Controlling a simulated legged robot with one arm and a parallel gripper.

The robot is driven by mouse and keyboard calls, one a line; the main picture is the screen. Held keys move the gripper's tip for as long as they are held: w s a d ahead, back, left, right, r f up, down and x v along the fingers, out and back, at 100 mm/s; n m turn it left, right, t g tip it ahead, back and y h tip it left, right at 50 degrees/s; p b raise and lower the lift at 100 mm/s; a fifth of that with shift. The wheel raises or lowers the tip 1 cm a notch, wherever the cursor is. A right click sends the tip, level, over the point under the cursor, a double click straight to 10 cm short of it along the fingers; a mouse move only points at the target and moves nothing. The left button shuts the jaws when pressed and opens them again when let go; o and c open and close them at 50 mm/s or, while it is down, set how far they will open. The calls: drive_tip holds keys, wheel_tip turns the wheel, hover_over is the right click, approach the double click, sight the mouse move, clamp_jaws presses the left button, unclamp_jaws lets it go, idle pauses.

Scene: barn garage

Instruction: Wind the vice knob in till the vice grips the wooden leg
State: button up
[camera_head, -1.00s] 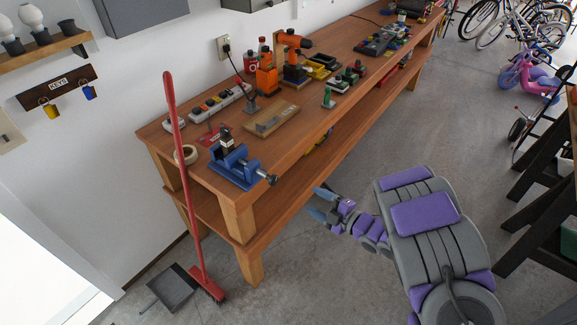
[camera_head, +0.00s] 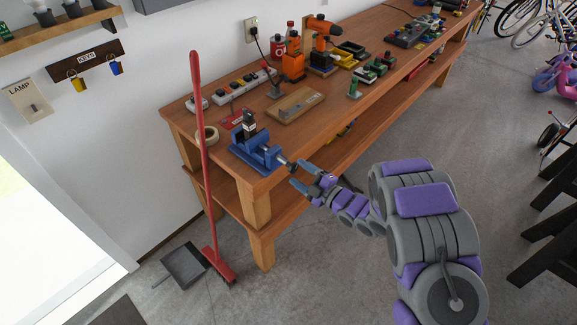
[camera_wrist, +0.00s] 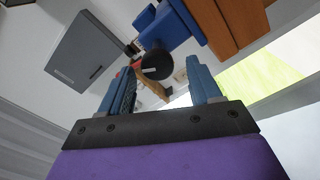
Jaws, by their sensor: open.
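The blue vice (camera_head: 255,153) sits at the near corner of the wooden workbench. Its dark round knob (camera_head: 291,167) sticks out past the bench's front edge. My gripper (camera_head: 302,176) is open and empty just off the knob's end. In the wrist view the knob (camera_wrist: 157,65) shows between and beyond the two blue fingers of my gripper (camera_wrist: 160,76). I see no clear contact with it.
The workbench (camera_head: 350,85) runs away to the right, with a lower shelf. A wooden block (camera_head: 296,105), power strip (camera_head: 240,88) and orange drill (camera_head: 322,28) lie on top. A red broom (camera_head: 203,150) leans at the bench's near end beside a dustpan (camera_head: 184,266).

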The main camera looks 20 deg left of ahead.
sight(295, 170)
drive_tip(key=shift+x, duration=2.75)
drive_tip(key=c, duration=0.9)
